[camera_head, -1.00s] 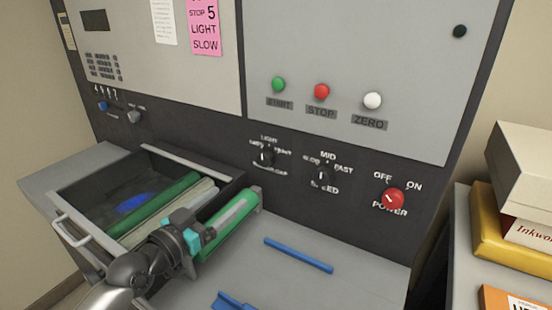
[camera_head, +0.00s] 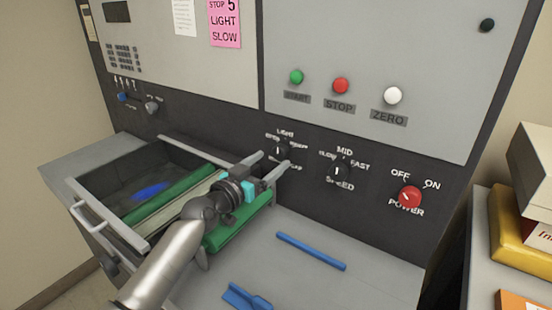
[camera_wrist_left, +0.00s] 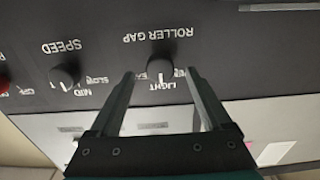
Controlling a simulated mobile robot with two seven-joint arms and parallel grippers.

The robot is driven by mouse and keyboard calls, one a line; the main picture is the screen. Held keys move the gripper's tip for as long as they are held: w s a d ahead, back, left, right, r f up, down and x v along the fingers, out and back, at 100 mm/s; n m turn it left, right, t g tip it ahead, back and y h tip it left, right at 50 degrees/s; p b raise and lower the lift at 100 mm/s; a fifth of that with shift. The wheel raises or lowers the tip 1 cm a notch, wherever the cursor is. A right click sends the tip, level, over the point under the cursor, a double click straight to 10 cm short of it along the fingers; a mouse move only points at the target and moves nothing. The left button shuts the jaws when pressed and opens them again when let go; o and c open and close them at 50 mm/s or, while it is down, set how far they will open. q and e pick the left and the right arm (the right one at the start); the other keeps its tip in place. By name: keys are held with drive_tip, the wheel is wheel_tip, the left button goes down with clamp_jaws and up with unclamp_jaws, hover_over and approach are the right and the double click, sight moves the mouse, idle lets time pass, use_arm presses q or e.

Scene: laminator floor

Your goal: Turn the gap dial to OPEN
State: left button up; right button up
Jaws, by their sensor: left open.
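The gap dial (camera_head: 281,151) is a small dark knob on the black panel strip, left of the speed dial. In the left wrist view, which is upside down, the dial (camera_wrist_left: 160,69) sits under the label ROLLER GAP, and its white mark points toward LIGHT. My left gripper (camera_head: 274,160) is open at the panel. In the wrist view its two fingers (camera_wrist_left: 160,74) stand either side of the dial, with gaps visible. I cannot tell how close the tips are to the panel. The OPEN label is not readable. My right gripper is not in view.
The speed dial (camera_head: 338,170) and red power knob (camera_head: 410,197) are to the right. START, STOP (camera_head: 341,86) and ZERO buttons are above. A blue bar (camera_head: 311,251) lies on the grey ledge.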

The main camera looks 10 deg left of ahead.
sight(278, 156)
use_arm(q)
drive_tip(key=shift+b+x, duration=0.3)
drive_tip(key=shift+x, duration=1.5)
clamp_jaws()
